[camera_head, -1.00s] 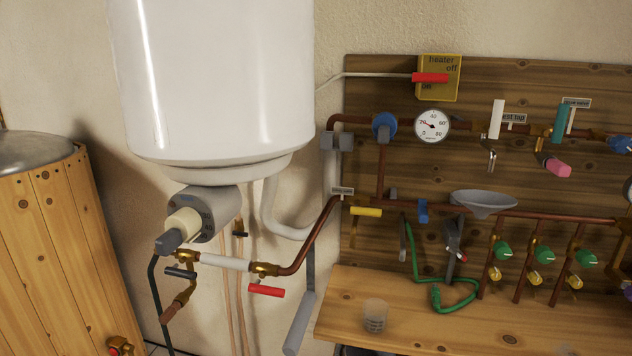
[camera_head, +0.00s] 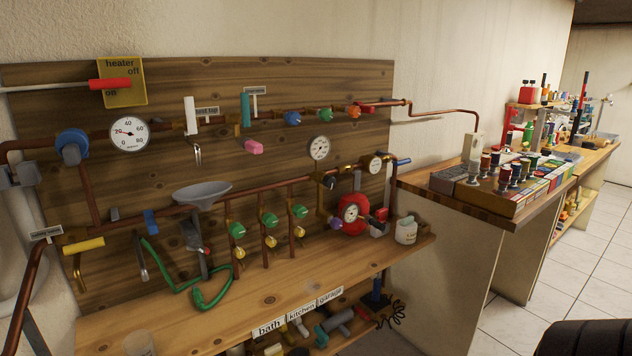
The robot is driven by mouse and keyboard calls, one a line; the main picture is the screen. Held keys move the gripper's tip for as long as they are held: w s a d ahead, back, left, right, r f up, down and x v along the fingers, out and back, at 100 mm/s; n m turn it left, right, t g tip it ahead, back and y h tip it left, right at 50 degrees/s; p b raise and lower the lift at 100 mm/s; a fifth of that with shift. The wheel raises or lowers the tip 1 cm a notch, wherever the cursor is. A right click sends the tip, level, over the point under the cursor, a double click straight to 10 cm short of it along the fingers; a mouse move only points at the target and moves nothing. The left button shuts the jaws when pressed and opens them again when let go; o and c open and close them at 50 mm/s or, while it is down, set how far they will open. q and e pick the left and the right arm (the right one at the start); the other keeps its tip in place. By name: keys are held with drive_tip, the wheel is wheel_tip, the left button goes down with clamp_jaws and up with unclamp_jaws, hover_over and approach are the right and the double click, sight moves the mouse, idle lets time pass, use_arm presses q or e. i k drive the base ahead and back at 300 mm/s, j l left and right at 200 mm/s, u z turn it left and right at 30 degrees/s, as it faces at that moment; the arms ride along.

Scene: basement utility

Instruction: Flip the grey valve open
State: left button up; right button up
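Neither of my grippers is in view. Copper pipes with many coloured valve handles run across a wooden wall board (camera_head: 300,90). I cannot tell for certain which valve is the grey one. A grey block-like fitting (camera_head: 22,173) sits on the pipe at the far left. Nothing touches any of these.
A wooden shelf (camera_head: 300,280) juts out below the board, with a cup (camera_head: 139,343) near its left end. Tiled floor (camera_head: 520,325) is open there. A black rounded object (camera_head: 588,338) fills the lower right corner.

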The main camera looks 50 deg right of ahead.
sight(357, 172)
drive_tip(key=z, duration=1.8)
